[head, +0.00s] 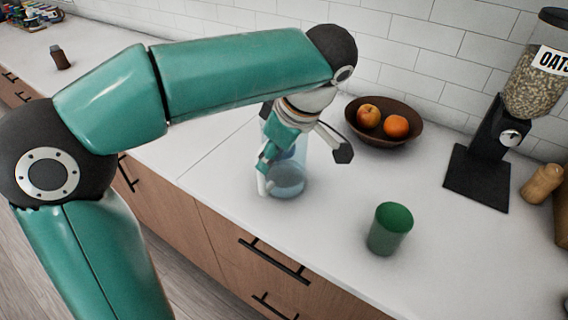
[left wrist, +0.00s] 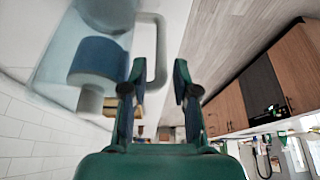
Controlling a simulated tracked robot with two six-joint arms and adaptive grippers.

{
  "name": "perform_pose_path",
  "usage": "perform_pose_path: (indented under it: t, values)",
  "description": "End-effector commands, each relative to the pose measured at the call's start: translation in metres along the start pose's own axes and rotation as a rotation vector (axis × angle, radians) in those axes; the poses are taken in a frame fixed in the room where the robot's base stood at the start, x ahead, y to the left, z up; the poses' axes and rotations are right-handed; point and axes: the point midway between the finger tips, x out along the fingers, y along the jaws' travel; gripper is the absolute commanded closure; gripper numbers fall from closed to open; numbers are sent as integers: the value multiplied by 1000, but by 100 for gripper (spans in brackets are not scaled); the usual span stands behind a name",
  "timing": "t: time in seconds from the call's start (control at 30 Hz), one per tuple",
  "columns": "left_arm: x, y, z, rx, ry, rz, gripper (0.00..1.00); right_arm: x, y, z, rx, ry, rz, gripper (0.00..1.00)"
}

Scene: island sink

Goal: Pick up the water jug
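The water jug (head: 288,182) is clear and bluish and stands on the white counter, partly hidden behind my left gripper (head: 303,156) in the head view. In the left wrist view the jug (left wrist: 60,75) fills the upper left, with a blue cylindrical part inside and a pale handle (left wrist: 161,48). My left gripper (left wrist: 159,78) has its fingers spread apart there. The handle's end reaches in between the fingers, nearer the left one; I cannot tell whether they touch. My right gripper is not in view.
A green cup (head: 389,230) stands to the right of the jug. A brown bowl (head: 412,137) with fruit is behind it. An oats dispenser (head: 480,165) and a wooden shaker (head: 541,184) are farther right. The counter's front edge is close to the jug.

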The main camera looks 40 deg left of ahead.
Motion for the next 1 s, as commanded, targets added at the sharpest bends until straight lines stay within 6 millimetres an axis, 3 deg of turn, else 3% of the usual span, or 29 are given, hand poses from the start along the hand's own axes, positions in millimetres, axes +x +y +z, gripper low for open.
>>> perform_pose_path:
  t: [0.27,0.6,0.9,1.0]
  values:
    - [19,-1,-1,-1,0,-2,71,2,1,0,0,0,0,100]
    - [65,-1,-1,-2,1,-3,71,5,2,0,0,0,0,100]
    - [69,-1,-1,-2,0,0,71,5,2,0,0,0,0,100]
    - [69,-1,-1,-2,0,0,86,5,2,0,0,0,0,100]
